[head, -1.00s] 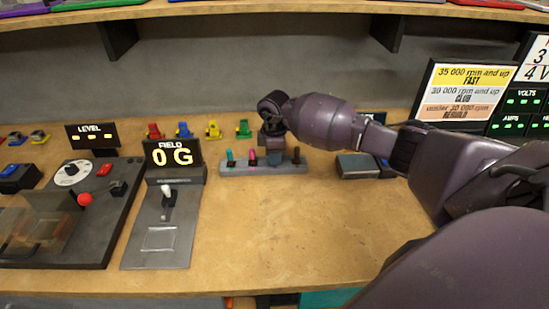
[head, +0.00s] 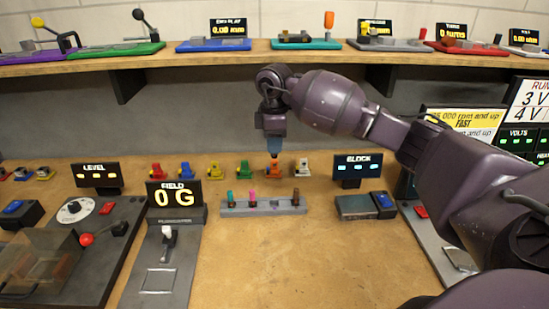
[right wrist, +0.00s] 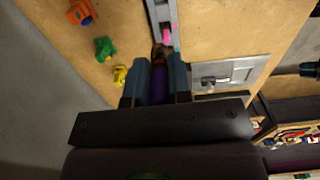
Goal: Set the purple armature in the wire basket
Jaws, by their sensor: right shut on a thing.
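My right gripper (head: 274,150) is raised above the bench, over the row of small cars behind the grey rack. Its fingers point down. In the right wrist view my right gripper (right wrist: 160,75) is shut on the purple armature (right wrist: 158,85), with the armature between the two blue-grey fingers. In the head view I cannot make the armature out. The grey rack (head: 265,210) stands on the bench below, holding a teal armature (head: 230,198), a pink armature (head: 252,197) and a brown one (head: 296,197). I see no wire basket. My left gripper is not in view.
Several small coloured cars, including an orange one (head: 274,171), line the back of the bench. A FIELD device (head: 158,280) and a LEVEL device (head: 95,230) stand left, a BLOCK display (head: 358,171) right. A shelf (head: 200,58) runs above. The front middle bench is clear.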

